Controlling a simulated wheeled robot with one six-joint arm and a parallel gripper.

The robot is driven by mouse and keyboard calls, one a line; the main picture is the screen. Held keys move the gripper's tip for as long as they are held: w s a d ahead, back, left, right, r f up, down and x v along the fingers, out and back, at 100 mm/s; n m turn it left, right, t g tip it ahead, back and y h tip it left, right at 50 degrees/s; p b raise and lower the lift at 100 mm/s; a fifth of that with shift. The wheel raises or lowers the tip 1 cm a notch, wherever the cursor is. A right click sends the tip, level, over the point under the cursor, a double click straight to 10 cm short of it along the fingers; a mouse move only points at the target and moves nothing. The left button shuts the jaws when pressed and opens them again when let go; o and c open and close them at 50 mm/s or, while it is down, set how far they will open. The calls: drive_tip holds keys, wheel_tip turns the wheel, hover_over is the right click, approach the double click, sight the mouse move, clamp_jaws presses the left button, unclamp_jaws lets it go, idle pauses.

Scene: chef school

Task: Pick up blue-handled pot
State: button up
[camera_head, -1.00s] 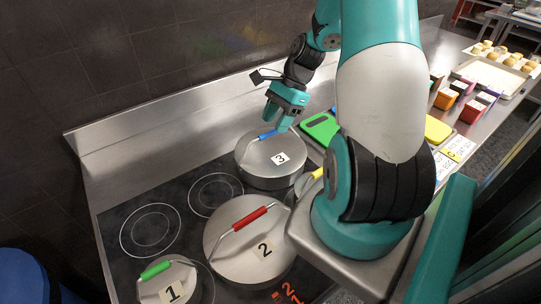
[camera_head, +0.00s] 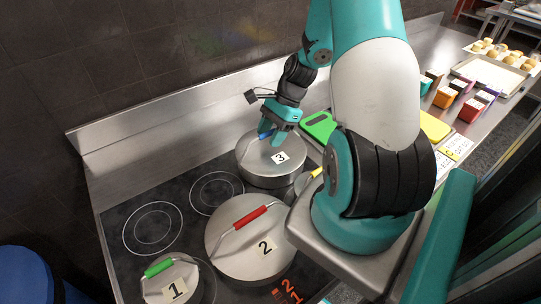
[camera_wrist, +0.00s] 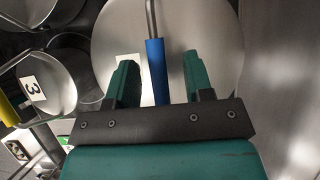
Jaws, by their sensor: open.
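The blue-handled pot (camera_head: 256,163) stands at the back right of the cooktop, its lid marked 3. Its blue handle (camera_wrist: 156,70) lies between my two open fingers in the wrist view, with clear space on both sides. My gripper (camera_head: 269,135) is open at the handle, over the lid, in the head view. In the wrist view my gripper (camera_wrist: 158,78) points down at the lid (camera_wrist: 205,30). The fingers partly hide the handle in the head view. I cannot tell whether the fingertips touch the lid.
A red-handled pot (camera_head: 225,258) marked 2 and a green-handled pot (camera_head: 155,284) marked 1 stand in front. A yellow handle (camera_head: 316,172) shows close to my arm's base. A steel backsplash (camera_head: 150,139) runs behind. A green board (camera_head: 319,126) lies right of the pot.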

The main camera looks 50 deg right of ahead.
clamp_jaws()
idle(1.5)
